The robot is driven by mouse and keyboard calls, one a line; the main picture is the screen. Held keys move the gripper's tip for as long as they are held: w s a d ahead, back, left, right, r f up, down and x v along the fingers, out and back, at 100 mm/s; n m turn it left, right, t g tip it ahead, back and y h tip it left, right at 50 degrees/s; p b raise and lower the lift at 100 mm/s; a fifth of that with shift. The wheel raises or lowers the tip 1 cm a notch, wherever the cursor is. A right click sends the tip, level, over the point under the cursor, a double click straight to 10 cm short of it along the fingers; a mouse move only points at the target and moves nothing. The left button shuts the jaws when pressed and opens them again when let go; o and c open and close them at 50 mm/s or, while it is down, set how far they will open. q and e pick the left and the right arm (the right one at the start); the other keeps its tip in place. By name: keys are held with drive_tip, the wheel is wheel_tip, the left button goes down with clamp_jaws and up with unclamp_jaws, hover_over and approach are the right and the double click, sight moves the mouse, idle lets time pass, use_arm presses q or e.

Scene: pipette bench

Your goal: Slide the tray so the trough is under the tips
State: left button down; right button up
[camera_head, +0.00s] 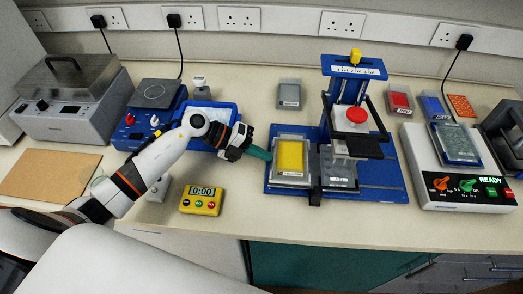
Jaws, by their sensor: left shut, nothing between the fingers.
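A yellow-filled trough (291,156) sits at the left on the blue base of the pipetting stand (385,196). A grey plate (339,176) lies directly to its right. The stand's head, with a red knob (357,114), is above the grey plate; the tips below it are small and partly hidden, and appear over the plate rather than the trough. The tray's own outline is hard to separate from the base. My left gripper (262,153) is shut and empty, its teal fingertips beside the trough's left edge; contact cannot be told. My right gripper is out of view.
A blue bin (232,108) is behind my left wrist. A yellow timer (201,200) stands on the bench in front of it. A grey box (289,95) stands behind the trough. A white device reading READY (455,185) is to the right of the stand.

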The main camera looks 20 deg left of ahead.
sight(305, 155)
use_arm(q)
drive_tip(key=w+d, duration=0.1)
drive_tip(key=d, duration=0.3)
drive_tip(key=w+d+p, duration=0.1)
drive_tip(key=d, duration=0.3)
drive_tip(key=w+d, duration=0.1)
drive_tip(key=d, duration=0.3)
drive_tip(key=shift+w+d+p, duration=0.3)
drive_tip(key=shift+d, duration=0.05)
